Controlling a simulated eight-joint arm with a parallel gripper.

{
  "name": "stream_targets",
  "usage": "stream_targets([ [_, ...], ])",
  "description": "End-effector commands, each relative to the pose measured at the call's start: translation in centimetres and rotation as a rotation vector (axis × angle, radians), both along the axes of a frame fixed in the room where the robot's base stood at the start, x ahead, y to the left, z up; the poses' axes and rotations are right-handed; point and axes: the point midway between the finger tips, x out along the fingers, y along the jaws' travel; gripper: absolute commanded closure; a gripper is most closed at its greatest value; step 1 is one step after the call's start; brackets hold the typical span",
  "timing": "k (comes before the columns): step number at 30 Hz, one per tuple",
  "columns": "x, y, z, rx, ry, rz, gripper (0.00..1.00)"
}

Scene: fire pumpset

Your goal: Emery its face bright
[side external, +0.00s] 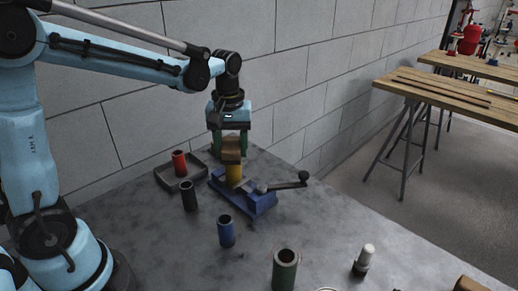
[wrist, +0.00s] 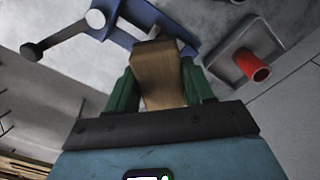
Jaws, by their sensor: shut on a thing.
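My gripper (side external: 230,138) is shut on a brown emery block (side external: 231,151), which shows large between its green fingers in the wrist view (wrist: 158,72). The block is directly above a yellow cylinder (side external: 234,174) and appears to meet its top; I cannot tell if they touch. The yellow cylinder stands upright in a blue vice (side external: 262,204) with a black-knobbed handle. In the wrist view the block hides the yellow cylinder, and part of the vice (wrist: 116,20) shows beyond it.
A grey tray (side external: 164,178) with a red tube (side external: 180,162) stands left of the vice. A black tube (side external: 190,197), a blue tube (side external: 227,233), a green tube (side external: 285,270) and a white-topped piece (side external: 364,260) stand in front. A block wall rises behind.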

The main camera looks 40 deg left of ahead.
Motion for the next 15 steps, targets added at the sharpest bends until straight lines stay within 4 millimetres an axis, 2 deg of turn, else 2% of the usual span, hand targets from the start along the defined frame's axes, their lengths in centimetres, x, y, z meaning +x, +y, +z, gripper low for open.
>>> stream_targets([
  [15,1.5,1.5,0.0,0.0,0.0,0.001,0.72],
])
